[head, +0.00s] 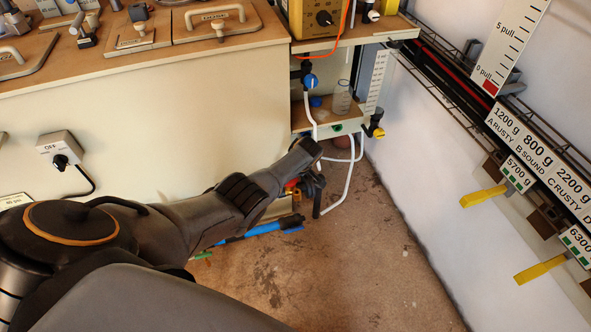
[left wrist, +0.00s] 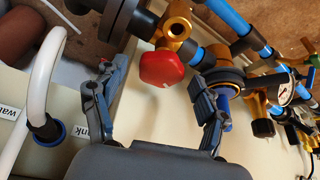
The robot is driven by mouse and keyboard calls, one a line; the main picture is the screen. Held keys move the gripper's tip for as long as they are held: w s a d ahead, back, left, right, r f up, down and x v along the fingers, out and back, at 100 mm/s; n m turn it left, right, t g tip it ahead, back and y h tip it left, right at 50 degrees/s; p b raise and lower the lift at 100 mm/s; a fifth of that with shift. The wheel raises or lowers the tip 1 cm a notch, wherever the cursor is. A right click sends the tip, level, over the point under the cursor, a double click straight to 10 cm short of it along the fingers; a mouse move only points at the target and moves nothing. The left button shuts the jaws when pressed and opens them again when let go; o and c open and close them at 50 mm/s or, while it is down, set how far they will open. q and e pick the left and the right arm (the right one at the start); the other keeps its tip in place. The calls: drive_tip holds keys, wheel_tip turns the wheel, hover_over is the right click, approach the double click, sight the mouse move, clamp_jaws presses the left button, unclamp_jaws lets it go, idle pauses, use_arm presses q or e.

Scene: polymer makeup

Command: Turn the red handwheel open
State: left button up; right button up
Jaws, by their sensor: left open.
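The red handwheel (left wrist: 162,69) sits on a brass valve (left wrist: 178,22) in the left wrist view, upper middle. My left gripper (left wrist: 152,82) is open, with one finger on each side of the handwheel in the picture. A gap shows on both sides, and I see no contact. The depth between fingertips and wheel is hard to judge. In the head view my left gripper (head: 309,186) is low beside the bench, and only a small red patch of the handwheel (head: 291,185) shows behind my arm. My right gripper is not in view.
Blue pipe, brass fittings and a pressure gauge (left wrist: 285,92) crowd the right side of the wrist view. A white hose (left wrist: 42,75) curves at its left. A small shelf (head: 335,121) with a glass bottle (head: 342,101) stands above the gripper in the head view. Floor (head: 370,255) to the right is clear.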

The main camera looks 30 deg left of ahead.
use_arm(q)
drive_tip(key=v, duration=1.1)
drive_tip(key=shift+r, duration=0.2)
drive_tip(key=shift+s+d+f, duration=0.1)
drive_tip(key=shift+s+d, duration=0.05)
